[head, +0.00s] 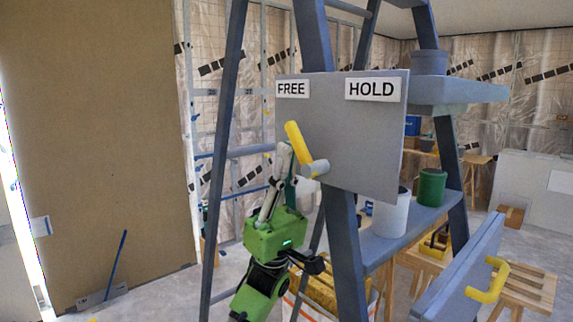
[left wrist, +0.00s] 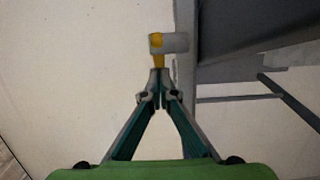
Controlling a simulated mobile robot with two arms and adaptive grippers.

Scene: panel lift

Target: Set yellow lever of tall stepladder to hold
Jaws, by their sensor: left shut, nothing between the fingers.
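The yellow lever (head: 294,136) sits on a grey round pivot (head: 315,168) on the grey panel (head: 340,130) of the tall stepladder (head: 228,100). The lever tilts up and left, toward the FREE label (head: 292,89); the HOLD label (head: 372,90) is up and right of it. My left gripper (head: 284,152) is shut and empty, fingertips up, just left of the pivot and beside the lever. In the left wrist view the closed fingertips (left wrist: 159,76) are right by the yellow lever (left wrist: 158,60); I cannot tell whether they touch. My right gripper is out of view.
A white can (head: 391,215) and a green can (head: 431,187) stand on the ladder's shelf. A blue-grey board with a yellow handle (head: 488,280) is at lower right. A large brown panel (head: 95,150) stands at left. Ladder legs flank my left arm.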

